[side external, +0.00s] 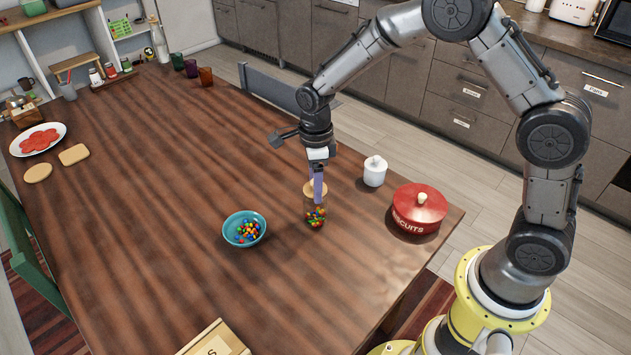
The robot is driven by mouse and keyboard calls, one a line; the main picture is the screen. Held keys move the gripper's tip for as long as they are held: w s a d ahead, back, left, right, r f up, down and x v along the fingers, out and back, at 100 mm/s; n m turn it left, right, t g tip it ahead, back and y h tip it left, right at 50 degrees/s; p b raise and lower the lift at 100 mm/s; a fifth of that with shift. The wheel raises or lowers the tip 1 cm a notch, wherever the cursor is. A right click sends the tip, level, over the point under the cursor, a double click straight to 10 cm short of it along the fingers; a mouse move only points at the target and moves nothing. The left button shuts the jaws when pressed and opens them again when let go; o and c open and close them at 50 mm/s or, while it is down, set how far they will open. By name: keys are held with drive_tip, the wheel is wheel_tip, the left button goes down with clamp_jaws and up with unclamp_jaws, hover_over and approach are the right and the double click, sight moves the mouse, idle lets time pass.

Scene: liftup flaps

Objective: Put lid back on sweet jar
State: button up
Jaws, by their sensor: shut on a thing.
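The sweet jar (316,217) is a clear glass jar with several coloured sweets in its lower part. It stands upright on the wooden table, right of a teal bowl. The lid (308,188) is a pale wooden disc, partly hidden behind a purple finger. My gripper (317,186) points down over the jar and is shut on the lid. The lid is at the jar's top, but I cannot tell whether it rests on the rim or hangs just above it.
The teal bowl (244,229) holds coloured sweets. A white lidded pot (375,172) and a red biscuit tin (419,208) stand to the right. A wooden box (214,340) lies at the front edge. The table's left middle is clear.

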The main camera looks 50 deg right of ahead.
idle(0.3)
drive_tip(key=o, duration=1.3)
drive_tip(key=shift+o, duration=0.2)
drive_tip(key=shift+r, duration=3.5)
clamp_jaws()
drive_tip(key=shift+f, duration=0.6)
